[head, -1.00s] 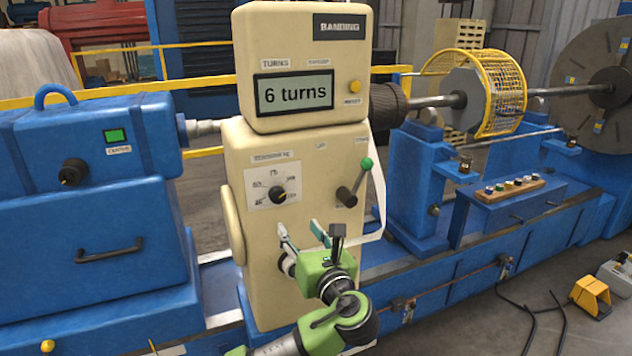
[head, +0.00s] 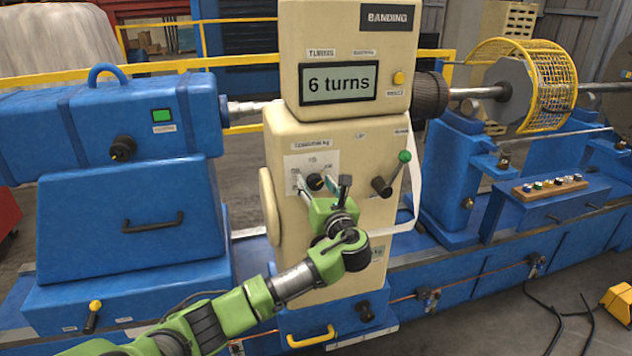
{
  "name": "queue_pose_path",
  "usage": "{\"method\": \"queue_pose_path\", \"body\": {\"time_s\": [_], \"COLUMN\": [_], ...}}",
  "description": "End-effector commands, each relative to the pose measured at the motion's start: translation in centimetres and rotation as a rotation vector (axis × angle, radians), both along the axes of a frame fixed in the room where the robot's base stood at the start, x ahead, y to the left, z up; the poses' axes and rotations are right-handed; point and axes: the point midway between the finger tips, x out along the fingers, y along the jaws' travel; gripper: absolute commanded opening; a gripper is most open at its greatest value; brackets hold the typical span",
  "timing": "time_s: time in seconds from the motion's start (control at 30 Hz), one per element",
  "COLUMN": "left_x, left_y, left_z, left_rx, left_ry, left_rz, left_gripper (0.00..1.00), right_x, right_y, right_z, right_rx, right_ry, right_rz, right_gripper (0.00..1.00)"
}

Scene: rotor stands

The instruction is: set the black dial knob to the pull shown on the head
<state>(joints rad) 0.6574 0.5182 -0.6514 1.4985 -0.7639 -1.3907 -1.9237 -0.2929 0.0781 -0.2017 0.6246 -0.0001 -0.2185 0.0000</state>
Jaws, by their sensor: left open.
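The black dial knob (head: 315,182) sits on a white scale plate (head: 299,163) on the front of the cream banding head (head: 281,138). The plate's small numbers are too blurred to read, and the gripper hides its lower part. The display (head: 338,83) on the head reads "6 turns". My left gripper (head: 318,184) is open, with its two fingers pointing up at the knob, one on either side of it in the picture. I cannot tell whether the fingers touch the knob. My right gripper is not in view.
A lever with a green ball (head: 404,156) stands just right of the dial. A yellow button (head: 398,78) is beside the display. Another black knob (head: 122,148) is on the blue headstock (head: 60,135) at left. A white strip hangs along the head's right side.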

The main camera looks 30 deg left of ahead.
Motion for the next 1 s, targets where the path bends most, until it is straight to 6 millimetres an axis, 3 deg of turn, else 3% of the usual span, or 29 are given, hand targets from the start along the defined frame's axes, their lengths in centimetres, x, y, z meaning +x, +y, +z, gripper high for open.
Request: {"method": "queue_pose_path", "body": {"time_s": [0.3, 0.43, 0.47, 1.0], "left_x": [0.15, 0.14, 0.14, 0.13], "left_y": [0.22, 0.21, 0.21, 0.13], "left_z": [-0.01, -0.01, -0.01, -0.10], "left_rx": [-0.001, -0.001, -0.001, -0.082], "left_ry": [-0.001, -0.001, -0.001, -0.096], "left_rz": [0.001, 0.001, 0.001, -0.001], "left_gripper": [0.43, 0.09, 0.06, 0.06], "right_x": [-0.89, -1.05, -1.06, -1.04], "right_y": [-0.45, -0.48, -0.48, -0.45], "right_z": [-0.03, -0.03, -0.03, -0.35], "right_rx": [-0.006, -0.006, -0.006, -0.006], "right_ry": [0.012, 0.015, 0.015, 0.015], "right_rz": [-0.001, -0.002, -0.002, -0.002], "right_gripper": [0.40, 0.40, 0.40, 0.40]}}
